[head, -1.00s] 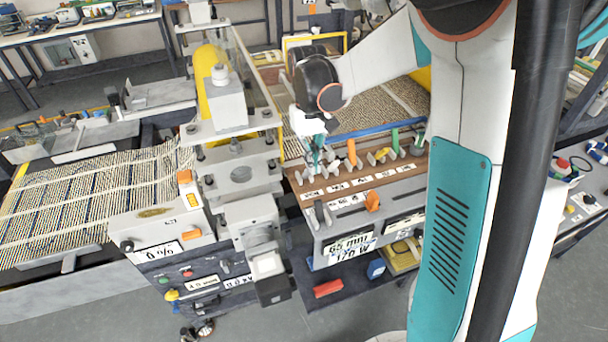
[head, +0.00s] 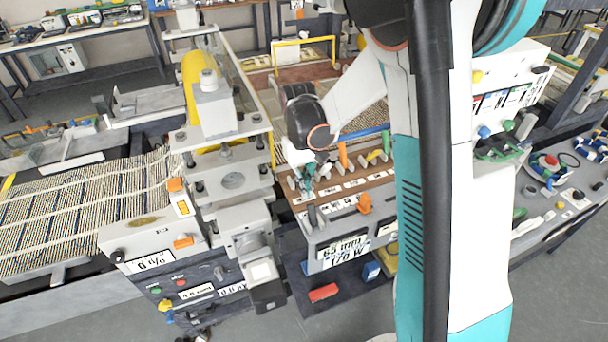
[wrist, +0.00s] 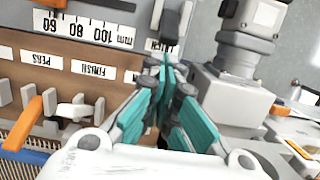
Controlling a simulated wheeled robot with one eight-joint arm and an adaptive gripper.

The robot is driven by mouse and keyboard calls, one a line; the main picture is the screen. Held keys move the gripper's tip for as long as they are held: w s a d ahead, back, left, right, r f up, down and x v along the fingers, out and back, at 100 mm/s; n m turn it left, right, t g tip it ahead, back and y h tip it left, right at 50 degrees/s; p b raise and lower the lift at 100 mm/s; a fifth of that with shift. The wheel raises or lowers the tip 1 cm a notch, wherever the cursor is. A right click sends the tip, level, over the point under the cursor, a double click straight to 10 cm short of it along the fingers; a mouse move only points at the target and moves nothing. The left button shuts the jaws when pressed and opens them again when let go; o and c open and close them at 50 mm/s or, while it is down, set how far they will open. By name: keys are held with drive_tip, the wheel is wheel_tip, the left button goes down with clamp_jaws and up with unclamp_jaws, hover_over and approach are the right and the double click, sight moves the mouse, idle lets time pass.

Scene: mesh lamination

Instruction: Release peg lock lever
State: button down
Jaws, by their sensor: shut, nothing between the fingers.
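My gripper (head: 308,180) is over the left end of the labelled brown panel (head: 345,187). In the wrist view its teal fingers (wrist: 165,68) are together and empty. A grey upright lever (wrist: 171,25) stands just beyond the fingertips, by a partly hidden label; it also shows in the head view (head: 312,215). I cannot tell whether the fingers touch it. A label reading PEGS (wrist: 42,58) is to the left, with an orange lever (wrist: 22,125) and a white lever (wrist: 75,111) below. Which lever is the peg lock is not clear.
The grey press block (wrist: 232,95) stands close on the right of the fingers. An orange knob (head: 364,203) is on the panel's front. Several coloured levers, one orange (head: 343,155), line the back. A mesh sheet (head: 85,215) lies at left.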

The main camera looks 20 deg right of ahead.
sight(312, 208)
drive_tip(key=shift+s+f, duration=0.15)
drive_tip(key=shift+f, duration=0.6)
drive_tip(key=shift+s+f, duration=0.15)
drive_tip(key=shift+f, duration=0.55)
drive_tip(key=shift+s+r+t, duration=0.1)
drive_tip(key=shift+r+t, duration=0.05)
drive_tip(key=shift+t, duration=0.15)
drive_tip(key=shift+s+r+t+b, duration=0.35)
drive_tip(key=shift+s+t, duration=0.25)
drive_tip(key=shift+t, duration=0.25)
drive_tip(key=shift+s+r+t+b, duration=0.35)
drive_tip(key=shift+s+t, duration=0.2)
drive_tip(key=shift+t, duration=0.3)
drive_tip(key=s+t+b, duration=0.1)
drive_tip(key=t, duration=0.1)
drive_tip(key=s+r+t+b, duration=0.1)
drive_tip(key=s+t, duration=0.1)
drive_tip(key=t, duration=0.1)
drive_tip(key=shift+s+b, duration=0.25)
drive_tip(key=shift+b, duration=0.05)
drive_tip(key=shift+s+r+t, duration=0.1)
drive_tip(key=shift+s+t, duration=0.2)
drive_tip(key=shift+s, duration=0.15)
drive_tip(key=shift+s+b, duration=0.4)
drive_tip(key=shift+s, duration=0.2)
drive_tip(key=shift+s+f, duration=0.15)
drive_tip(key=shift+f, duration=0.05)
